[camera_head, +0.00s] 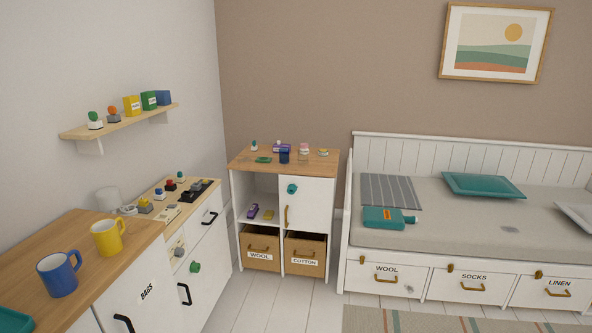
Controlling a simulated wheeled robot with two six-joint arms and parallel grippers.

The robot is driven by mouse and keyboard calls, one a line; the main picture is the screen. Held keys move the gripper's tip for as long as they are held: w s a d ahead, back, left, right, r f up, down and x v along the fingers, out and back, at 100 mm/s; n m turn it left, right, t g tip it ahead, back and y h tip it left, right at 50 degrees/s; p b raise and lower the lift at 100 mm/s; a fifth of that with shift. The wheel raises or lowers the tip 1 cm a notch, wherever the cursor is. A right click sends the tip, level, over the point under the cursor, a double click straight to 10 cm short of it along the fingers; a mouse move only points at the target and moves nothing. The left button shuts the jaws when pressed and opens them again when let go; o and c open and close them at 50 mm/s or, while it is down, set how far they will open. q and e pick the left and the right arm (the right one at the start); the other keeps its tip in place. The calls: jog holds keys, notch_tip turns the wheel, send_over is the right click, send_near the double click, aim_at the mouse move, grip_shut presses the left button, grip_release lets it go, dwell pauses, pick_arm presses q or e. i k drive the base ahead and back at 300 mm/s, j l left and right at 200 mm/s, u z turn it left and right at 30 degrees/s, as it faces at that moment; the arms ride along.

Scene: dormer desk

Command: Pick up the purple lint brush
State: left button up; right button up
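Two small purple things show at the wooden-topped cabinet (240,163) in the middle of the view. One purple item (253,211) lies on the cabinet's open shelf, at the left of a yellow item (268,214). Another purple item (279,146) stands on the cabinet top, towards the back. Both are too small to tell for sure which is the lint brush. Neither of my grippers shows in the view.
A daybed (455,240) stands at the right. A counter with a blue mug (59,274) and a yellow mug (107,238) is near left. White floor (265,305) lies open before the cabinet.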

aim_at(252, 213)
jog(key=i, duration=1.95)
